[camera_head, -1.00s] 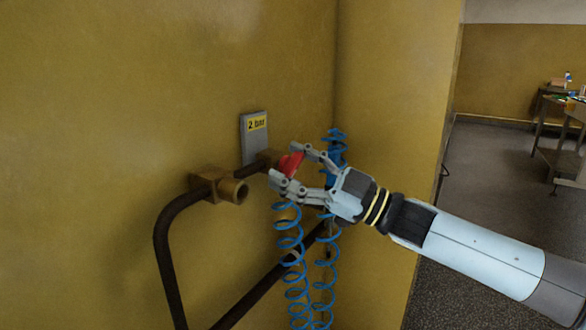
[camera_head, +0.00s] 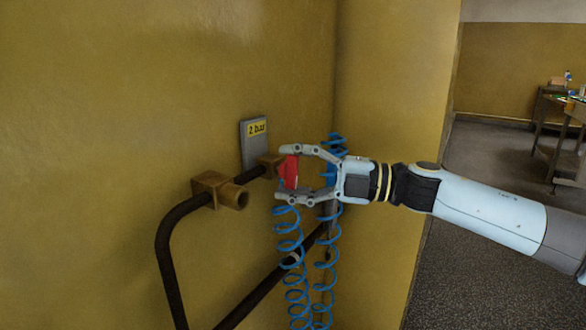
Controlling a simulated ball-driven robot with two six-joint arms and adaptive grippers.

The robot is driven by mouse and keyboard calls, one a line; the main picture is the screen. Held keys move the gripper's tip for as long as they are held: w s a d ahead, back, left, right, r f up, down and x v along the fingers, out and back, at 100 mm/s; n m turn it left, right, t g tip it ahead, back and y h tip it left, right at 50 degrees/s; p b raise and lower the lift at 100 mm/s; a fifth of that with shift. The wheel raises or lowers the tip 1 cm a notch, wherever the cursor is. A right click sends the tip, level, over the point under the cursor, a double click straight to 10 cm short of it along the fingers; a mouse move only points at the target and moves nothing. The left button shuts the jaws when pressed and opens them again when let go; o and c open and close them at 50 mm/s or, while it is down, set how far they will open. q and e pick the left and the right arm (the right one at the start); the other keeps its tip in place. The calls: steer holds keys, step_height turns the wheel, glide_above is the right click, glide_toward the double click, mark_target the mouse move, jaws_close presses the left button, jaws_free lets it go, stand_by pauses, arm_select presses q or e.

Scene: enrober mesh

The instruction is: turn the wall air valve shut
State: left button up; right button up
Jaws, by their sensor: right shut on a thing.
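My right gripper (camera_head: 280,174) reaches in from the right. Its two fingers are around the red handle, one above and one below, and it is shut on it. The handle stands roughly upright in the picture. The fingers hide part of the valve body. My left gripper is not in view.
A brass block with an open outlet (camera_head: 222,190) sits on the dark pipe (camera_head: 169,261) left of the valve. Blue coiled hoses (camera_head: 293,270) hang below and behind my gripper. A wall corner stands right of it. A table (camera_head: 552,115) is far off at the right.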

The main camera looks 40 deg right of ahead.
steer(key=shift+n, duration=0.6)
steer(key=shift+f+g+h, duration=0.1)
steer(key=shift+g+h, duration=0.2)
steer(key=o, duration=1.2)
steer(key=shift+v, duration=6.05)
